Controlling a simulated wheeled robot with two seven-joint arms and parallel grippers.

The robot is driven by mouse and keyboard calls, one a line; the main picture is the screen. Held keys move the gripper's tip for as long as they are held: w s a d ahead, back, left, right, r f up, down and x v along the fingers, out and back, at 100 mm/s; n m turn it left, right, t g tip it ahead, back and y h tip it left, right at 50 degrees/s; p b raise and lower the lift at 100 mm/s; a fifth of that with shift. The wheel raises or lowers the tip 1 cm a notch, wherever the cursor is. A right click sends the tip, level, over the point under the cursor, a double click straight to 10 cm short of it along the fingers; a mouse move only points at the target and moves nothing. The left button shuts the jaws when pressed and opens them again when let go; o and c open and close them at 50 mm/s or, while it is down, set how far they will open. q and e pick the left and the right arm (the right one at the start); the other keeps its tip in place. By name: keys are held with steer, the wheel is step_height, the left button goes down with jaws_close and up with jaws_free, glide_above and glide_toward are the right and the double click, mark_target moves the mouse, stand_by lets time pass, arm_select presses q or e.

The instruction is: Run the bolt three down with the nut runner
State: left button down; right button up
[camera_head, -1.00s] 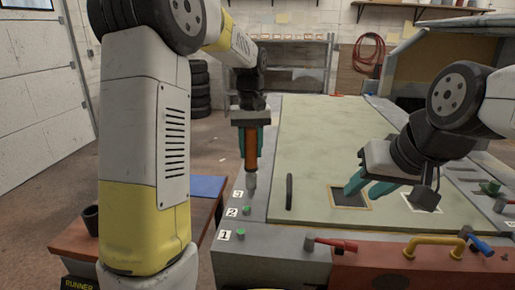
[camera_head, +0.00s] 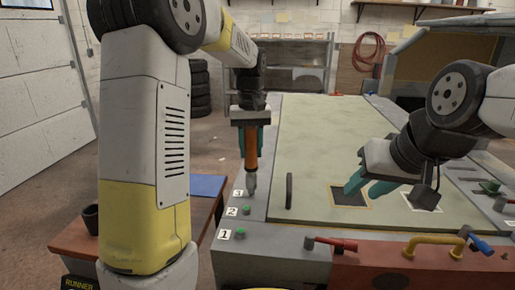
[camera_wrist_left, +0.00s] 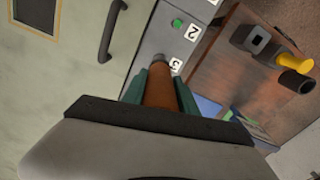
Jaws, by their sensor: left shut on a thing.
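My left gripper (camera_head: 251,142) is shut on the nut runner (camera_head: 252,155), which has an orange body and a grey socket and points down. In the head view the socket end is at the number 3 label (camera_head: 238,193) on the frame's left rail. Bolt three is hidden behind or under the socket; I cannot tell whether they touch. The left wrist view shows the runner (camera_wrist_left: 160,88) between the teal fingers, its end beside label 3 (camera_wrist_left: 176,64). Green bolt two (camera_head: 246,210) and bolt one (camera_head: 241,231) stand nearer. My right gripper (camera_head: 370,187) is open and empty above the panel.
A black handle (camera_head: 289,191) stands on the pale green panel (camera_head: 315,140). A red-handled lever (camera_head: 335,243) and yellow handle (camera_head: 435,240) are at the front edge. A brown side table (camera_head: 140,236) with a dark cup (camera_head: 91,217) is on the left.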

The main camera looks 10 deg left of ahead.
mark_target(250, 128)
arm_select(q)
steer(key=shift+f, duration=1)
stand_by(1.8)
steer(key=shift+r, duration=3)
steer(key=shift+a, duration=0.1)
